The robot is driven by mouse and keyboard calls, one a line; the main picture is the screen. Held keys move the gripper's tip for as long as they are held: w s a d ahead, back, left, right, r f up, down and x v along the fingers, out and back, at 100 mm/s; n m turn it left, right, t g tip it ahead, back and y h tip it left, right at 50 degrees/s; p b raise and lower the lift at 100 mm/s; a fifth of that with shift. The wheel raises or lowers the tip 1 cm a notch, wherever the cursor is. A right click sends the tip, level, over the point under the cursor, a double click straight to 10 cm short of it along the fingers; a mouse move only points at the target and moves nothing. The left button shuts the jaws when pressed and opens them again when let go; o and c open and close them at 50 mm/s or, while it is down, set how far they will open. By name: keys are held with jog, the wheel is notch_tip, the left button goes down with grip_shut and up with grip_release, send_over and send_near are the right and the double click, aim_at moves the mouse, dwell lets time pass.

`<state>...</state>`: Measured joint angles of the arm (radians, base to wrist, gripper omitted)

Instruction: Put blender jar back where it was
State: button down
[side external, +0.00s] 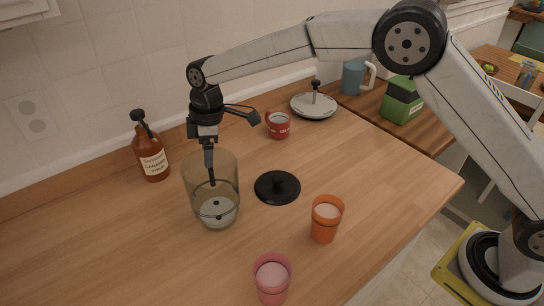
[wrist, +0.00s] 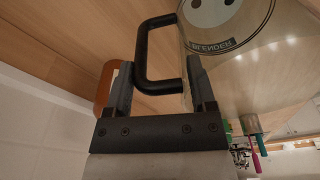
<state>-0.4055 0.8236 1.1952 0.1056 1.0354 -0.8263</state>
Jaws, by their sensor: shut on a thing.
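The blender jar (side external: 229,184) is a clear, smoky-tinted jar, upright at the middle left of the wooden counter in the side view. Whether its base touches the counter I cannot tell. In the wrist view the jar (wrist: 258,38) fills the upper right, with a round printed label and a black handle (wrist: 142,58). My gripper (wrist: 160,88) is shut on the handle, its end lying between the two fingers. In the side view my gripper (side external: 211,172) points down at the jar, and the handle is hard to make out. A round black lid (side external: 289,187) lies on the counter just right of the jar.
A brown bottle (side external: 152,155) stands left of the jar near the tiled wall. A red mug (side external: 280,129) and a grey pan lid (side external: 314,106) are behind. An orange cup (side external: 324,223) and a pink cup (side external: 272,283) stand in front. The left counter is clear.

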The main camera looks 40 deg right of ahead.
jog(key=shift+f, duration=0.1)
dwell(0.3)
grip_release()
notch_tip(320, 180, up, 12)
jog(key=d, duration=0.1)
jog(key=shift+s+d, duration=0.2)
jog(key=shift+s, duration=0.05)
dwell(0.4)
dwell(0.5)
jog(key=s+d+f+m, duration=0.4)
jog(key=s+d, duration=0.3)
jog(key=s, duration=0.1)
jog(key=s+d+f+m+t+h, duration=0.1)
jog(key=s+d+f+m, duration=0.4)
jog(key=s+d, duration=0.3)
jog(key=s+d+f+m+t, duration=0.1)
jog(key=s+d+f+m, duration=0.3)
jog(key=s+d, duration=0.4)
jog(key=shift+s+d+f+m, duration=0.15)
jog(key=shift+s+f+m, duration=0.15)
jog(key=shift+s+f, duration=0.2)
